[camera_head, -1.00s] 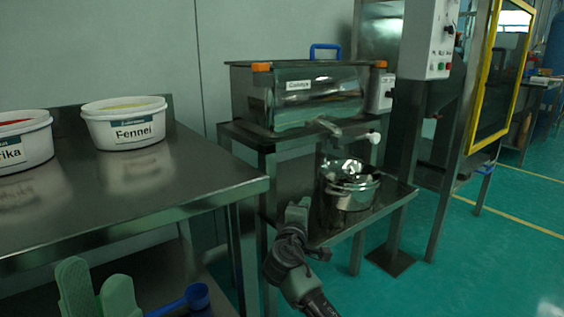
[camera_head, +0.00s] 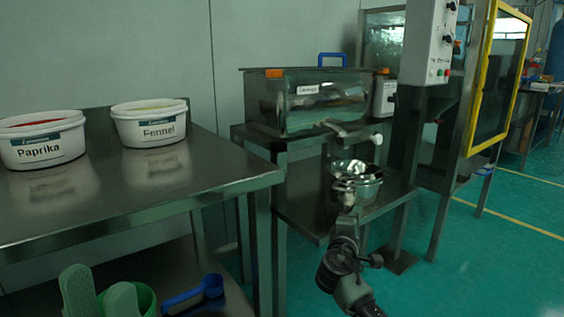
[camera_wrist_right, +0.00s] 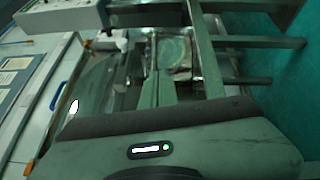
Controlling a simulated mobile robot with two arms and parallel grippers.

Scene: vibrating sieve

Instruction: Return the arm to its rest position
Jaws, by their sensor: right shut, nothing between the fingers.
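My right arm comes in from the bottom of the head view. Its gripper (camera_head: 347,212) points away from me, in front of the metal pot (camera_head: 362,188) on the lower shelf of the sieve stand. It overlaps the pot's near side in the picture; I cannot tell whether they touch. The gripper is shut and empty. My left gripper is not in view.
The sieve machine (camera_head: 315,100) stands on its metal stand behind the pot. A steel table (camera_head: 230,178) at left carries Paprika (camera_head: 42,147) and Fennel (camera_head: 150,130) tubs. Green scoops (camera_head: 77,290) and a blue scoop (camera_head: 195,293) lie below. The green floor (camera_head: 480,270) at right is clear.

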